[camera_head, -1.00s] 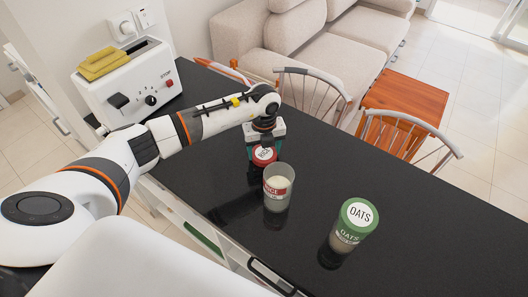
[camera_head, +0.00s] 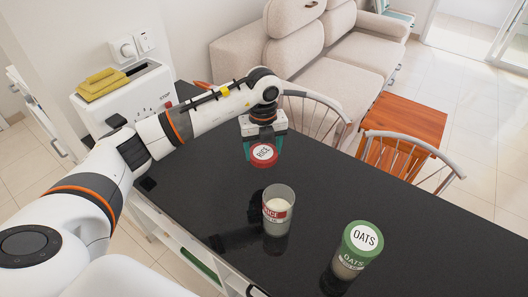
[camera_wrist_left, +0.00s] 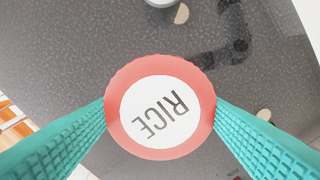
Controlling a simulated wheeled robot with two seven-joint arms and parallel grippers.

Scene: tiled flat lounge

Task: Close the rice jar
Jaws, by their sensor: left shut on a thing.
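The rice jar (camera_head: 278,212) stands upright and open on the black counter, a clear jar with a red RICE label and pale contents. Its red lid (camera_head: 264,154) with a white RICE disc is apart from it, above the counter and behind the jar. My left gripper (camera_head: 263,150) is shut on the lid. In the left wrist view the lid (camera_wrist_left: 160,150) sits face-on between the two teal fingers, and part of the jar (camera_wrist_left: 162,2) shows at the top edge. My right gripper is not in view.
A green-lidded oats jar (camera_head: 357,247) stands on the counter (camera_head: 330,165) to the right of the rice jar. Chairs (camera_head: 405,160) line the counter's far side.

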